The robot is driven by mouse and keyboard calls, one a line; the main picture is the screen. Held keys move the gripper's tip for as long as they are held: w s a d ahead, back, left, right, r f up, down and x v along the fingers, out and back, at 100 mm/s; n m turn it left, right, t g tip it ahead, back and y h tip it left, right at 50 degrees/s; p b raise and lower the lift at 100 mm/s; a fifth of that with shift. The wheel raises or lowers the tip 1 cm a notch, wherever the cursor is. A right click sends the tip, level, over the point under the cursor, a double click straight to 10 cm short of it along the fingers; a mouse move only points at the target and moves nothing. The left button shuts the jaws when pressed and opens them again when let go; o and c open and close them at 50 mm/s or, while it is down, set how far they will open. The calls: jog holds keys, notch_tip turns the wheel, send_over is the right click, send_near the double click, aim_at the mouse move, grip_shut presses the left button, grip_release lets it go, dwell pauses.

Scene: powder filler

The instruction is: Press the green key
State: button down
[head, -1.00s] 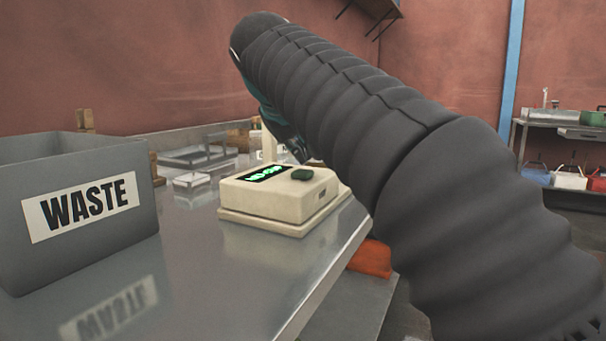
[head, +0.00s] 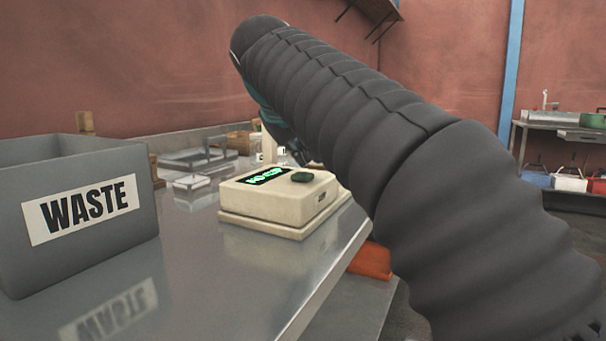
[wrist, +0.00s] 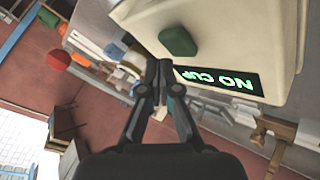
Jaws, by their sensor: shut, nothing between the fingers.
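The green key (head: 302,176) is a dark green raised button on top of a cream machine (head: 262,222). A display (head: 267,176) with glowing green letters lies beside it. In the wrist view the green key (wrist: 178,40) sits on the cream face, and the display (wrist: 222,80) reads "NO CUP". My gripper (wrist: 159,68) is shut and empty. In that view its fingertips show just below the key, with no contact visible between them. In the head view my arm hides most of the gripper, which is behind and above the machine.
A grey bin (head: 100,255) marked "WASTE" stands at the left of the steel table (head: 215,290). Small trays (head: 190,181) and brown boxes lie behind the machine. The table's right edge runs close to the machine. A far shelf (head: 560,128) stands at the right.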

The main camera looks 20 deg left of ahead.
aim_at(301, 174)
jog(key=shift+f, duration=0.4)
jog(key=shift+f+b, duration=0.4)
jog(key=shift+b, duration=0.05)
dwell(0.8)
jog(key=shift+r, duration=0.15)
jog(key=shift+r+p, duration=0.7)
jog(key=shift+p, duration=0.25)
jog(key=shift+r+p, duration=0.65)
jog(key=shift+r, duration=1.8)
